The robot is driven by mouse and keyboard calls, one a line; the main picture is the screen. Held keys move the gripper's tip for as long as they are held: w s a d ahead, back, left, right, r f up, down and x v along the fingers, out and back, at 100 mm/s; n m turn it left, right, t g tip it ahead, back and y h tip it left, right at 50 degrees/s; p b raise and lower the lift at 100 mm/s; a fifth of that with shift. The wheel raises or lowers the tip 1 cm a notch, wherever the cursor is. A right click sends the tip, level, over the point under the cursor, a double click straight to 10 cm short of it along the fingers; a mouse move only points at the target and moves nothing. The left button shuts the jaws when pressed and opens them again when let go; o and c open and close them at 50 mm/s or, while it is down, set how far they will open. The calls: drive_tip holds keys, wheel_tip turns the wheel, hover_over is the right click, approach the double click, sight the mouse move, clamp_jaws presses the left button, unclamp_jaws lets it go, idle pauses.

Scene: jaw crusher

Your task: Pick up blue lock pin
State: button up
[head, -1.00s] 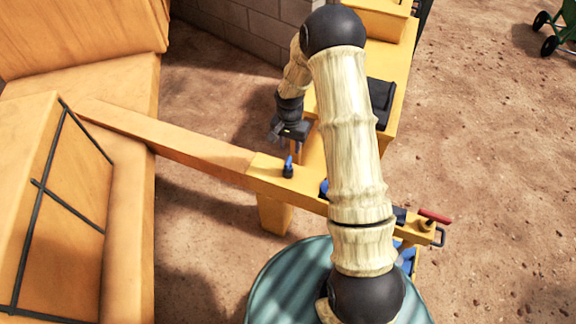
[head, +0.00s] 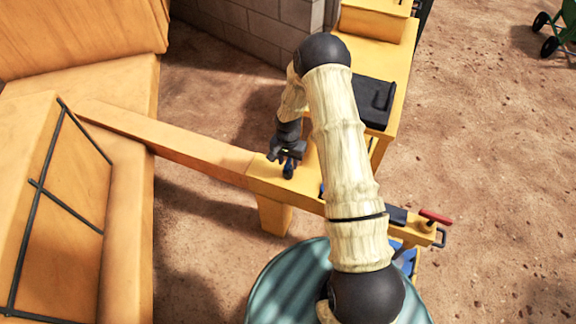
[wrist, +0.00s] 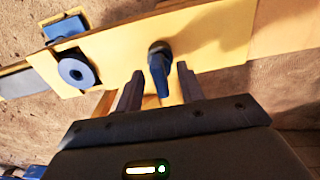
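The blue lock pin (wrist: 158,78) stands in a dark round collar on the yellow beam (head: 255,172). In the wrist view it shows between the two fingers of my gripper (wrist: 160,74), with a gap on each side. My gripper is open and does not hold it. In the head view my gripper (head: 286,160) is right at the pin, low over the beam, and hides most of it. Only a small dark blue part of the pin (head: 288,173) shows below the fingers.
A blue disc (wrist: 77,72) with a dark centre and a blue block (wrist: 65,28) sit left of the pin in the wrist view. A red handle (head: 435,216) is at the beam's right end. A teal drum (head: 275,285) stands in front.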

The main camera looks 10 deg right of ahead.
wheel_tip(320, 180, down, 2)
drive_tip(key=shift+f, duration=0.2)
idle(0.3)
drive_tip(key=c, duration=0.8)
